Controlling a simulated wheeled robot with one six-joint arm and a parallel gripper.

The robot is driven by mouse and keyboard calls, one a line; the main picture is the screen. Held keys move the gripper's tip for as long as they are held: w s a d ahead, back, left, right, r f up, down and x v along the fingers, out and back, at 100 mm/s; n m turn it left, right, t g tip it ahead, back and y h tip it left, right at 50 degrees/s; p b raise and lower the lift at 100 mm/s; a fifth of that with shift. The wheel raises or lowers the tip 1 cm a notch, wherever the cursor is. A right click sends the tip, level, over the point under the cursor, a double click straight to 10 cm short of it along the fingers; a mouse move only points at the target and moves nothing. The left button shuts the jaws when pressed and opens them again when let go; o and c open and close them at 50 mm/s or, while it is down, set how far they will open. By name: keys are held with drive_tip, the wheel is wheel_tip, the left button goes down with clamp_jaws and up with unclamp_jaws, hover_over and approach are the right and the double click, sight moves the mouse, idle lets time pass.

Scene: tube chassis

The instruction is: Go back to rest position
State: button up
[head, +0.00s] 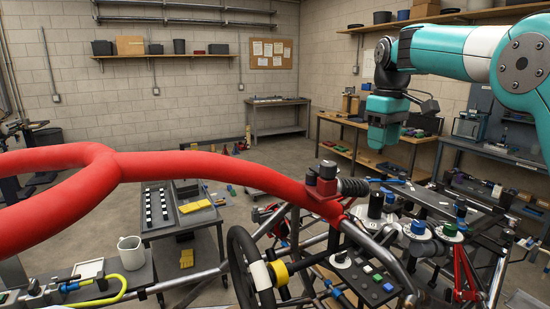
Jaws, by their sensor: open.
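My gripper (380,143) hangs at the end of my teal arm in the upper right of the head view. It points down and is small in the picture, with its jaws open and nothing seen between them. It is in the air, with the wall benches behind it and the chassis parts lower in the picture. The tube chassis (372,235) fills the lower right, with metal tubes and a black steering wheel (238,272).
A thick red tube (200,170) crosses the foreground close to the camera. A cart (205,234) with yellow items stands left of the wheel. A white mug (131,252) is at lower left. Benches (352,121) line the back and right walls. Open floor shows at centre back.

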drive_tip(key=s+a+f+y+b, duration=0.1)
drive_tip(key=s+a+f, duration=0.3)
drive_tip(key=s, duration=0.8)
drive_tip(key=s+a+f+y+b, duration=0.1)
drive_tip(key=s+a+f, duration=0.4)
drive_tip(key=s, duration=0.7)
drive_tip(key=s+a+f+n+y+b, duration=0.1)
drive_tip(key=s+a+f, duration=0.4)
drive_tip(key=s, duration=0.7)
drive_tip(key=shift+f+y+b, duration=0.6)
drive_tip(key=shift+f+b, duration=0.25)
drive_tip(key=shift+b, duration=0.15)
drive_tip(key=shift+s+a, duration=0.1)
